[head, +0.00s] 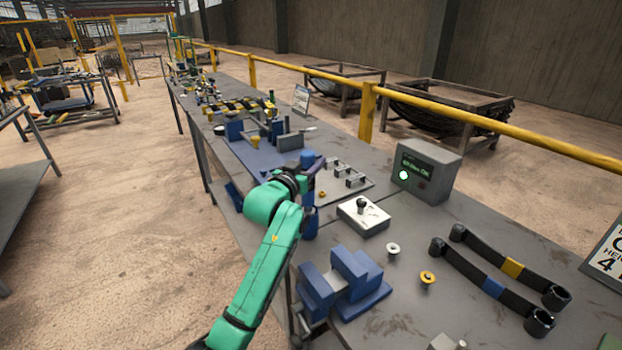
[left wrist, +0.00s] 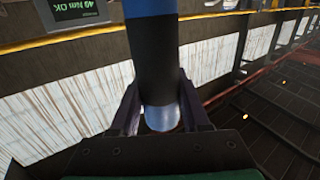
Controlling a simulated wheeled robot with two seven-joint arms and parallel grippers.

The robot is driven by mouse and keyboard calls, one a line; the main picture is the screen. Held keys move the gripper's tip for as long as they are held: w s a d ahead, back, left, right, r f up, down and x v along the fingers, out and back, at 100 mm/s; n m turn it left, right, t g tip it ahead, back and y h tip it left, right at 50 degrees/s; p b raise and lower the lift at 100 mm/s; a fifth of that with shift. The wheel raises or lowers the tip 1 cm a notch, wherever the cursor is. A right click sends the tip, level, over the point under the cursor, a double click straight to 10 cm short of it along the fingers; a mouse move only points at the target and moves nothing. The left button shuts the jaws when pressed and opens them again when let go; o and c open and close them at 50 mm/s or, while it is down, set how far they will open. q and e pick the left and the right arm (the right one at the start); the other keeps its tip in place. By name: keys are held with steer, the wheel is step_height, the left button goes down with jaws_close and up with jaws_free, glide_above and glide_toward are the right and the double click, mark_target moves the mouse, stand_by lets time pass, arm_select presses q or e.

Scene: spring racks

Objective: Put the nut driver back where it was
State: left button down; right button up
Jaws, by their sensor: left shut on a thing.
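My left gripper (head: 312,187) is at the near edge of the bench, at the end of the green arm. In the left wrist view its two dark fingers (left wrist: 162,112) are shut on an upright-looking cylindrical tool (left wrist: 155,60), which I take to be the nut driver. It has a blue part, a black band and a shiny rounded metal end. In the head view, blue parts show above the gripper (head: 307,159) and below it (head: 310,226). The arm hides some of the tool. My right gripper is not in view.
Two dark leaf springs (head: 490,285) lie at right. A blue fixture (head: 262,150) stands further back.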

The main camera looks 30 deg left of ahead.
arm_select(q)
steer(key=shift+f, duration=2.55)
steer(key=shift+c, duration=1.9)
jaws_free()
steer(key=shift+f, duration=0.1)
steer(key=shift+s, duration=0.15)
steer(key=s+b, duration=0.1)
steer(key=s, duration=1)
steer(key=shift+s+d+b, duration=0.25)
steer(key=shift+s+b, duration=0.05)
steer(key=shift+s, duration=0.1)
